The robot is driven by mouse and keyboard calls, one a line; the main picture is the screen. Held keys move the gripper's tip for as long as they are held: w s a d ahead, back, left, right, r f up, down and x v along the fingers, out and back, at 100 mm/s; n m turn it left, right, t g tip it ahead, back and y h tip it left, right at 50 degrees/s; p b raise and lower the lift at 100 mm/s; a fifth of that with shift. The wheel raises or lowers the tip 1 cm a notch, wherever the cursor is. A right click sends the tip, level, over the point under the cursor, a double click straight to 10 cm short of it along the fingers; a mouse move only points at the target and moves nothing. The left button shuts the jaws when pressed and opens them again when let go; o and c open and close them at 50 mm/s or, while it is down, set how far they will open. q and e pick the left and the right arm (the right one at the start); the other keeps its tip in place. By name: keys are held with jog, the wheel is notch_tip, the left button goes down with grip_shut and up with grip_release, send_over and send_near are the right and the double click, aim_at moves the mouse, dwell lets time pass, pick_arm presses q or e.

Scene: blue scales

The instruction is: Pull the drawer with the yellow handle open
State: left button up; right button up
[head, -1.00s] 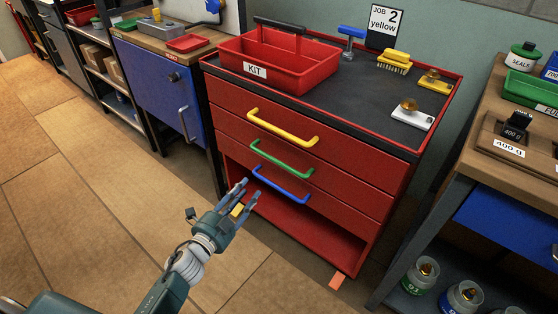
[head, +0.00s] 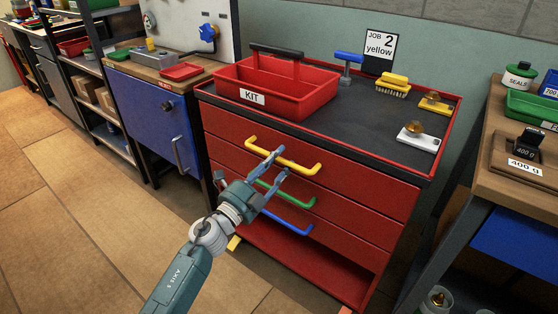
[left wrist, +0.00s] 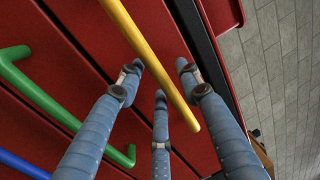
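The yellow handle (head: 303,168) is on the top drawer (head: 365,188) of the red cabinet. That drawer looks shut, its front level with the one below. My left gripper (head: 277,162) is open at the handle, its fingertips around the bar's middle in the head view. In the left wrist view the yellow handle (left wrist: 150,58) runs between the spread fingers of my left gripper (left wrist: 158,75). I see no finger closed on it, and cannot tell whether any touches it. My right gripper is not in view.
A green handle (head: 300,202) and a blue handle (head: 290,225) sit below the yellow one, close to my fingers. A red KIT tote (head: 315,98) and a card reading "JOB 2 yellow" (head: 380,48) stand on the cabinet. The floor (head: 90,210) at left is clear.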

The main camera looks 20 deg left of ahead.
pick_arm(q)
jog(key=shift+w+d, duration=0.1)
jog(key=shift+w, duration=0.15)
grip_shut()
jog(key=shift+s, duration=0.1)
